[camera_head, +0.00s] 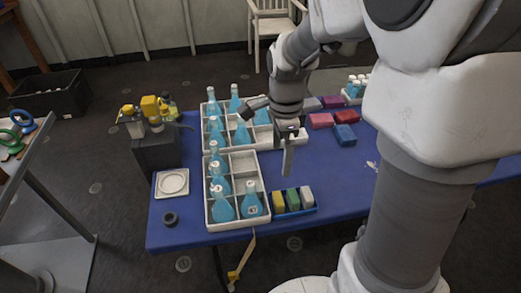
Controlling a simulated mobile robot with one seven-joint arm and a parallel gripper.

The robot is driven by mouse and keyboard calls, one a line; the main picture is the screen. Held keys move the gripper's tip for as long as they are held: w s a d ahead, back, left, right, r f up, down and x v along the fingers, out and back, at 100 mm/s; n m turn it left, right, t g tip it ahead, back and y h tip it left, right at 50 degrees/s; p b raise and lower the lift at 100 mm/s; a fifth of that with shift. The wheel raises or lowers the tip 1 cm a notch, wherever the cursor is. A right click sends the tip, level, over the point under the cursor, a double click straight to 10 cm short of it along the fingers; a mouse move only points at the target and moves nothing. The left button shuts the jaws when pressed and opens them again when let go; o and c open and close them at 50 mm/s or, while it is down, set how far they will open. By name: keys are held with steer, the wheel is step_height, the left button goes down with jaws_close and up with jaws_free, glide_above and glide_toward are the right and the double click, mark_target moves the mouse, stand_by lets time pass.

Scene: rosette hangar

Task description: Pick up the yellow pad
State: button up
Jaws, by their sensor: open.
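The yellow pad (279,201) stands at the left end of a small blue tray (294,213) near the table's front edge. A green pad (292,199) and a pale grey-white pad (306,197) stand to its right in the same tray. My gripper (287,172) points down above and slightly behind these pads, apart from them. It is open, with nothing seen in it. Only one finger shows clearly, and the gap between the fingers is hard to see from here.
White divided crates (236,227) with blue bottles stand left of and behind the pads. Red and blue blocks (345,135) lie at the back right. A white square dish (172,183) and a dark ring (170,218) lie on the left. The blue table (340,185) is clear right of the tray.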

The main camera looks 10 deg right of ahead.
steer(key=b, duration=0.3)
glide_above(278, 198)
steer(key=f, duration=1.1)
steer(key=shift+w+f, duration=0.2)
steer(key=shift+f, duration=0.15)
steer(key=shift+s+f+b, duration=0.15)
steer(key=shift+f+b, duration=0.35)
steer(key=shift+f, duration=0.85)
steer(key=shift+s+f+b, duration=0.1)
steer(key=shift+f+b, duration=0.4)
steer(key=shift+f, duration=0.8)
steer(key=shift+c, duration=0.3)
steer(key=c, duration=1.4)
steer(key=shift+r, duration=0.55)
steer(key=r+p, duration=0.1)
steer(key=r, duration=0.1)
steer(key=d+r+p, duration=0.1)
steer(key=r, duration=0.1)
steer(key=d+r, duration=0.2)
steer(key=d, duration=0.1)
steer(key=d+r+p, duration=0.1)
steer(key=d+r, duration=0.1)
steer(key=d, duration=0.2)
steer(key=w+d+r+p, duration=0.1)
steer(key=d+r, duration=0.1)
steer(key=d, duration=0.1)
steer(key=shift+d, duration=0.35)
